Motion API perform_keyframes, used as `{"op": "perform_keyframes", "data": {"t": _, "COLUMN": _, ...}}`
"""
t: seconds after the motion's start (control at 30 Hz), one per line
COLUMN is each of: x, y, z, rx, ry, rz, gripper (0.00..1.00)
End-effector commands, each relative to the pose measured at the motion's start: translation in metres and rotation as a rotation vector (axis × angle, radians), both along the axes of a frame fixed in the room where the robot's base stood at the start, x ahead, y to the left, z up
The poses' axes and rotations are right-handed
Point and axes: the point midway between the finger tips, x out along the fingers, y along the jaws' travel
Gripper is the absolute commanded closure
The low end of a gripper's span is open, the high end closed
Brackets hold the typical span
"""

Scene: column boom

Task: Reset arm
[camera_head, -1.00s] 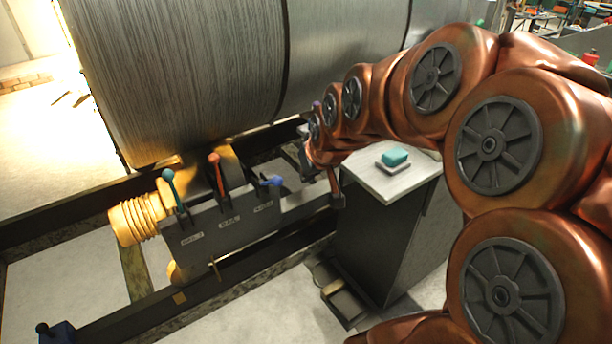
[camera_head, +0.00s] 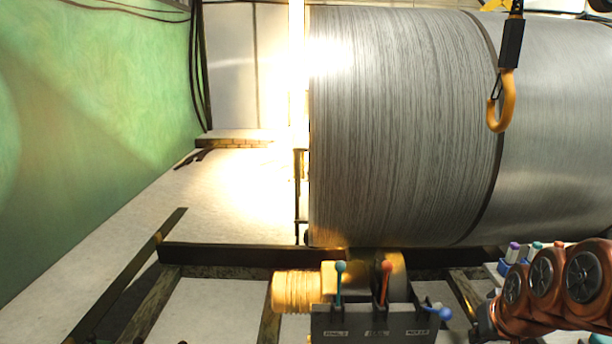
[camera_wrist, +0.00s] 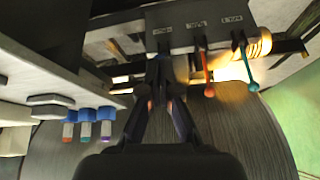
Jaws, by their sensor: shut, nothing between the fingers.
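My copper-coloured arm (camera_head: 545,285) reaches in from the lower right in the head view. My gripper (camera_head: 482,328) is at its end, right of the lever box and partly cut off by the bottom edge. In the wrist view my gripper (camera_wrist: 158,92) is shut and empty, its dark fingers pointing towards the lever box, which shows upside down. The lever box (camera_head: 370,322) carries a teal lever (camera_head: 340,285), a red lever (camera_head: 384,283) and a blue lever (camera_head: 438,313). The gripper looks apart from the blue lever in the head view.
A large ribbed metal cylinder (camera_head: 400,130) lies behind the box. A yellow hook (camera_head: 501,105) hangs in front of it at upper right. Blue-capped items with coloured ends (camera_wrist: 87,122) stand at left in the wrist view. Open floor (camera_head: 220,205) lies left, beside a green wall (camera_head: 90,130).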

Motion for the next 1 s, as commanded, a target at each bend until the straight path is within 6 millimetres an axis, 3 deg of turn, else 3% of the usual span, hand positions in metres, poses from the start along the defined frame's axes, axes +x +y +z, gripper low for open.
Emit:
{"op": "perform_keyframes", "data": {"t": 0.27, "x": -0.051, "y": 0.069, "z": -0.025, "rx": 0.042, "ry": 0.211, "rz": 0.1, "gripper": 1.0}}
{"op": "perform_keyframes", "data": {"t": 0.5, "x": -0.129, "y": 0.123, "z": -0.044, "rx": 0.059, "ry": 0.466, "rz": 0.181, "gripper": 1.0}}
{"op": "perform_keyframes", "data": {"t": 0.9, "x": -0.221, "y": 0.153, "z": -0.048, "rx": 0.039, "ry": 0.732, "rz": 0.231, "gripper": 1.0}}
{"op": "perform_keyframes", "data": {"t": 1.0, "x": -0.221, "y": 0.153, "z": -0.029, "rx": 0.041, "ry": 0.728, "rz": 0.227, "gripper": 1.0}}
